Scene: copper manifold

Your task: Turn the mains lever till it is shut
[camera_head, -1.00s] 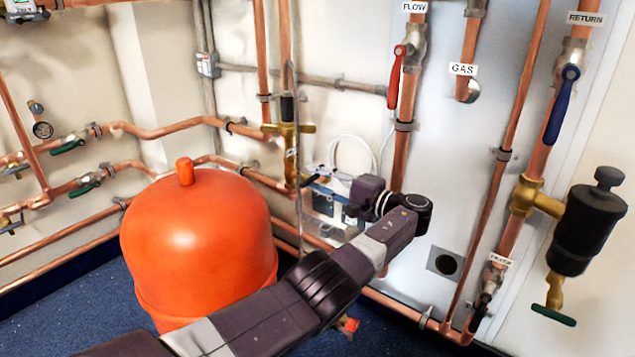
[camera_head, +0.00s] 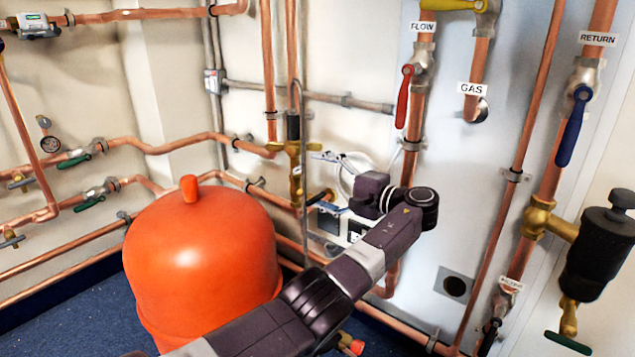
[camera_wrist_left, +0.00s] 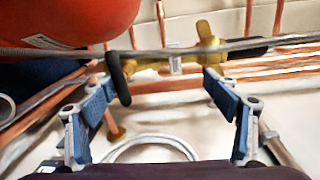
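A brass valve (camera_head: 296,172) with a small white tag sits on a vertical copper pipe left of centre; its brass body (camera_wrist_left: 185,56) fills the upper middle of the left wrist view. A black lever (camera_wrist_left: 119,78) sticks out from the valve's left end there. I take it for the mains lever, but the tag is too small to read. My left gripper (camera_head: 325,175) faces this valve from the right. In the left wrist view the gripper (camera_wrist_left: 160,100) is open, with the lever between its blue fingers, close to the left one. Contact cannot be told. My right gripper is not in view.
A thin grey pipe (camera_wrist_left: 170,52) crosses before the valve. A red lever (camera_head: 404,96), a blue lever (camera_head: 573,125) and a black canister (camera_head: 598,252) are to the right.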

